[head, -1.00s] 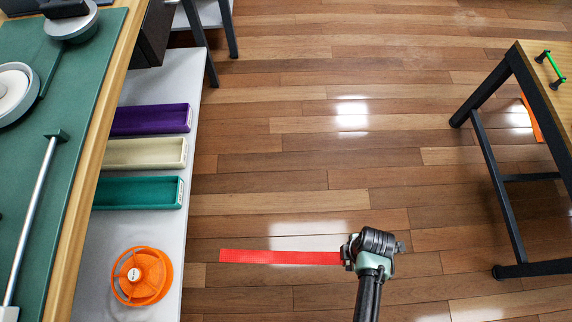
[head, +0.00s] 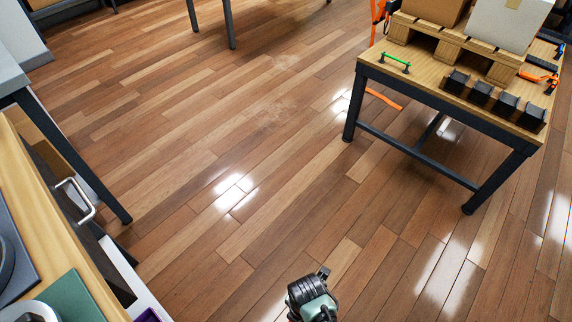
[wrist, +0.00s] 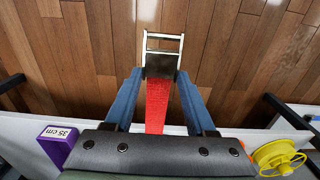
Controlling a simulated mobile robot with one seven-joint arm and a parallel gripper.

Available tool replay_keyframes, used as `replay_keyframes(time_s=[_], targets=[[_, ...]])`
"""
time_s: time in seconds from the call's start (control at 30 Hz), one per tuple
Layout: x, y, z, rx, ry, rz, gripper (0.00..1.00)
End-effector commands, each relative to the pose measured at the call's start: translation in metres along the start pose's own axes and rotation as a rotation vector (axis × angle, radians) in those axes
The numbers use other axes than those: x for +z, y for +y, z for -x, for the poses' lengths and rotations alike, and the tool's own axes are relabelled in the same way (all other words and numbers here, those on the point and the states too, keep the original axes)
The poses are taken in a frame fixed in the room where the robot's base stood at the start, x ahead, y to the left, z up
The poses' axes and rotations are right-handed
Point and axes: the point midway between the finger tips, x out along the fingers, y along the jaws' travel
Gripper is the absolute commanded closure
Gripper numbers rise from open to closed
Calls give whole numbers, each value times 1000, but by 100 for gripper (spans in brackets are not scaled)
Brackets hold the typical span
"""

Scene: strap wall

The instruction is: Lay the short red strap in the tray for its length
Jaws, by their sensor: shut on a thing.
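My gripper (wrist: 160,72) is shut on the short red strap (wrist: 157,104) at its dark end piece, in the wrist view. A silver metal buckle sticks out beyond the fingertips, and the red webbing runs back between the blue fingers. The strap's far end is hidden behind the gripper body. In the head view only my wrist shows at the bottom edge, and the strap is not visible. A purple tray (wrist: 58,148) with a "35 cm" label shows at the lower left of the wrist view, apart from the strap. The other trays are out of view.
A yellow reel (wrist: 278,158) is at the lower right of the wrist view. A wooden-topped table (head: 430,88) at the right bears boxes, a pallet and black holders. An orange strap (head: 384,98) is beside it. The wooden floor between is clear.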

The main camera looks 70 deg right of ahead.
Motion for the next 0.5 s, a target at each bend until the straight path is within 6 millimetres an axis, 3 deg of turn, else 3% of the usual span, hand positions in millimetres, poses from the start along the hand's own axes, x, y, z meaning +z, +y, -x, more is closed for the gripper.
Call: replay_keyframes(time_s=[0.27,0.5], targets=[[-4,0,0,0,0,2,100],[-26,0,0,0,1,4,100]])
